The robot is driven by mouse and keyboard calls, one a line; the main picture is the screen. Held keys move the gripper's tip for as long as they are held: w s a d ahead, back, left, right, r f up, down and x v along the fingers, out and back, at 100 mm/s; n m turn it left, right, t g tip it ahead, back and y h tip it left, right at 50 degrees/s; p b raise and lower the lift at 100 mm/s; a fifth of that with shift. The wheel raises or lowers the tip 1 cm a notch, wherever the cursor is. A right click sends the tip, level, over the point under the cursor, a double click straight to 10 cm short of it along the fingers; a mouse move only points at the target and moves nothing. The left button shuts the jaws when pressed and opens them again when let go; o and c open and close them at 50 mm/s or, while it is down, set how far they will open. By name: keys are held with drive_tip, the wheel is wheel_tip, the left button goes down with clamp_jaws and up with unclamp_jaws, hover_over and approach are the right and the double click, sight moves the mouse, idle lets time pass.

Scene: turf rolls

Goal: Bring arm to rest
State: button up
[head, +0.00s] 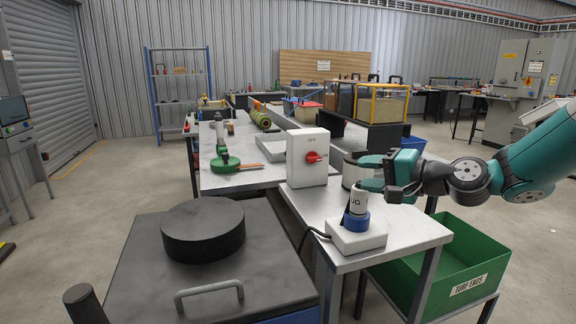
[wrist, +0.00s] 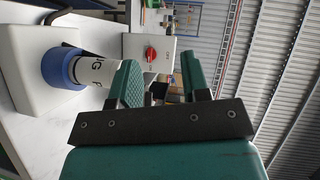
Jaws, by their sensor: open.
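My green arm reaches in from the right in the head view. My gripper (head: 366,173) is open, with its two fingers above the small white table (head: 405,222). A white plug (head: 357,201) with dark lettering stands upright in a blue collar (head: 356,221) on a white socket block (head: 357,238), just below the lower finger. In the wrist view the gripper (wrist: 160,75) shows empty between its fingers. The plug (wrist: 98,68) lies outside the left finger there; whether they touch I cannot tell.
A white box (head: 305,158) with a red switch stands behind the plug. A green bin (head: 462,262) sits below right. A dark cabinet with a round black lid (head: 203,230) and handle is front left. Behind is a long table (head: 240,180) with green rolls.

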drive_tip(key=s+a+f+n+g+b, duration=0.25)
drive_tip(key=s+a+n+g, duration=0.2)
drive_tip(key=s, duration=0.35)
drive_tip(key=s+d+f+n+g+h+b, duration=0.1)
drive_tip(key=s+f+n+g+h+b, duration=0.3)
drive_tip(key=s, duration=0.9)
drive_tip(key=s+d+f+n+g+h+b, duration=0.15)
drive_tip(key=s+f+n+h, duration=0.35)
drive_tip(key=s, duration=0.7)
wheel_tip(320, 180, up, 15)
drive_tip(key=s+y+p, duration=0.1)
drive_tip(key=p, duration=1.5)
drive_tip(key=shift+s+a, duration=0.1)
